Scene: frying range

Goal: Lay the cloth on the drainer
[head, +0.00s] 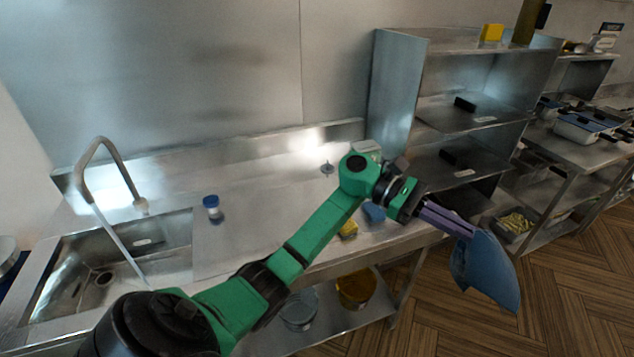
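My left gripper (470,232) has purple fingers and reaches out past the right end of the steel counter. It is shut on a blue cloth (487,272), which hangs folded from the fingertips over the wooden floor, clear of any surface. The drainer appears to be the flat steel top (265,205) to the right of the sink (75,290). My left arm crosses in front of part of it. My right gripper is not in view.
On the steel top stand a blue-capped jar (212,212), a small metal fitting (327,168), a yellow item (348,230) and a blue item (374,213), both partly behind my arm. A curved tap (95,165) rises at left. Steel shelves (395,85) stand behind right.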

